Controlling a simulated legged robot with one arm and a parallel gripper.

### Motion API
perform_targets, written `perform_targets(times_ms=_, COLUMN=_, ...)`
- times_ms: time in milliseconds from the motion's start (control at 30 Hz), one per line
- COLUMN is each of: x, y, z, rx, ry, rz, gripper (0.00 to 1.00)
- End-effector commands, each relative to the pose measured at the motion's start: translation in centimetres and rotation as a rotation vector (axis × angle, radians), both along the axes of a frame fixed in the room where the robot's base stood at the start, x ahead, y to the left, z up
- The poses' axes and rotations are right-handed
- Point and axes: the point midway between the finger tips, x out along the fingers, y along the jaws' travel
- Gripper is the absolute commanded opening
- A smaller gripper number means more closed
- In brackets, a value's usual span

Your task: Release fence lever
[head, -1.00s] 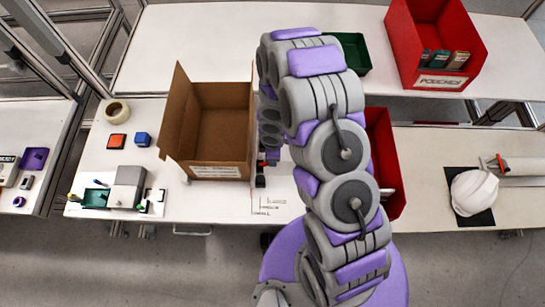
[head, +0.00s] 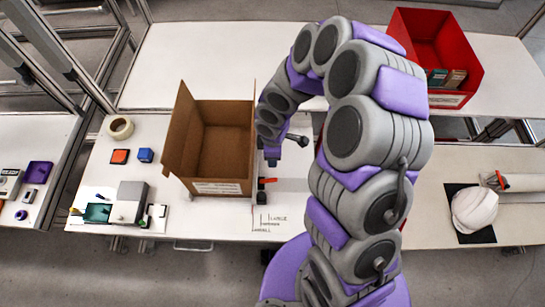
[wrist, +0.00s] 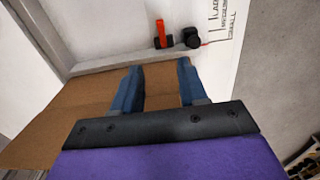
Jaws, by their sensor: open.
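The fence lever (wrist: 162,34) is a small red upright handle on a black base in the wrist view, beside a round black knob (wrist: 191,38). In the head view the red lever (head: 267,181) shows small on the white table, just right of the open cardboard box (head: 222,188). My gripper (wrist: 160,68) is open and empty, its two blue fingers apart. In the wrist view the lever lies beyond the fingertips, not touched. In the head view my gripper (head: 272,161) hangs above and behind the lever, close to the box's right side.
A red bin (head: 465,75) stands at the back right, and a white helmet shell (head: 474,211) lies on a dark mat at right. A blue block (head: 145,155) and orange block (head: 120,156) are left of the box.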

Motion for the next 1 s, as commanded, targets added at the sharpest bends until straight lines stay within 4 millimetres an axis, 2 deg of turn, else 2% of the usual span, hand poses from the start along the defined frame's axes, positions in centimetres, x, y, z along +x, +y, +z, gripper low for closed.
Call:
perform_targets(times_ms=333, x=0.0, y=0.0, z=0.1, rx=0.001, ry=0.001, rz=0.000, gripper=0.43)
perform_targets(times_ms=433, x=-0.1, y=-0.5, z=-0.2, rx=0.015, ry=0.009, rz=-0.007, gripper=0.43)
perform_targets(times_ms=800, x=-0.8, y=-7.0, z=-3.4, rx=0.275, ry=0.037, rz=-0.024, gripper=0.43)
perform_targets(times_ms=1000, x=-0.6, y=-8.5, z=-3.6, rx=0.372, ry=-0.005, rz=-0.008, gripper=0.43)
